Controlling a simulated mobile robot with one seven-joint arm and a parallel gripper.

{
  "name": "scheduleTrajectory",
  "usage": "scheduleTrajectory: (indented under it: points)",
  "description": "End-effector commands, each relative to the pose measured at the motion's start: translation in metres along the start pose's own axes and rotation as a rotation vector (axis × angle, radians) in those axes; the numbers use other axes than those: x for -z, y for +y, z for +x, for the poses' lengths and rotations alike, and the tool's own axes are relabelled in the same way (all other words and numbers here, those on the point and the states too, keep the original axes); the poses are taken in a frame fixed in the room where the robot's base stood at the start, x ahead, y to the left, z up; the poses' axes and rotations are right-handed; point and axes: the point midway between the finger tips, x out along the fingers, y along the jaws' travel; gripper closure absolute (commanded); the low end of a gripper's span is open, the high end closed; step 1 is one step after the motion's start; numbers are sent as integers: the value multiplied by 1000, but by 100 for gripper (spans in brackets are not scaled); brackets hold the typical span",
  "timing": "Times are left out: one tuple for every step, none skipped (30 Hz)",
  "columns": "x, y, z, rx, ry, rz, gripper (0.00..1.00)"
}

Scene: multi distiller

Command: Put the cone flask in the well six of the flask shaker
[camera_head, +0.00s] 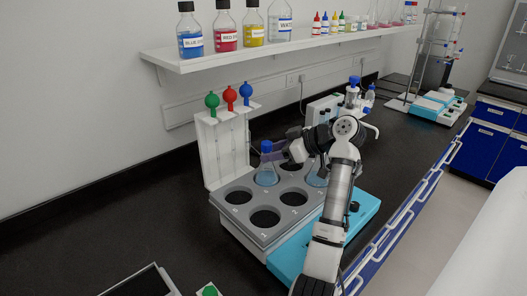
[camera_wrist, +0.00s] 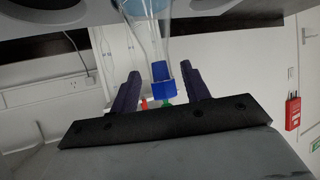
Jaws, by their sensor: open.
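A cone flask (camera_head: 266,176) with blue liquid and a blue cap sits upright in a well of the grey flask shaker (camera_head: 254,231). A second blue-liquid flask (camera_head: 317,179) stands at the right of the shaker, partly hidden by my arm. My gripper (camera_head: 274,151) is open, reaching leftward at the height of the first flask's cap and neck. In the wrist view, the blue cap (camera_wrist: 163,82) and clear neck appear between the two open fingers (camera_wrist: 161,84), with gaps on both sides. Several other wells look empty; the well behind my gripper is partly hidden.
A white panel (camera_head: 213,153) with green, red and blue knobs stands at the shaker's back left. A wall shelf (camera_head: 260,52) with bottles hangs above. Other lab equipment (camera_head: 436,106) stands at the far right. The black bench (camera_head: 110,220) is clear to the left.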

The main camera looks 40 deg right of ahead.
Motion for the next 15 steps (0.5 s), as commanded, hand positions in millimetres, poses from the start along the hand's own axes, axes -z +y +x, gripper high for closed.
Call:
scheduleTrajectory:
  points:
    - [4, 1, -16, -4, 2, 1, 53]
    - [4, 1, -22, -4, 1, 1, 53]
    - [4, 0, -30, -3, 1, 1, 53]
    - [3, 0, -36, -3, 1, 2, 53]
    - [3, 0, -42, -3, 1, 2, 53]
    - [3, 0, -49, -3, 1, 2, 53]
    - [2, 0, -54, -3, 1, 2, 53]
    - [2, 0, -58, -2, 0, 1, 53]
    - [2, 0, -63, -1, 0, 1, 53]
    - [2, 0, -66, -1, 0, 0, 53]
    - [2, 0, -69, -1, 1, 0, 53]
    - [1, 0, -72, -1, 1, 0, 53]
    - [1, 0, -73, -1, 1, 0, 53]
    - [1, 0, -74, -1, 0, 0, 53]
    - [0, 0, -75, 0, 0, 0, 53]
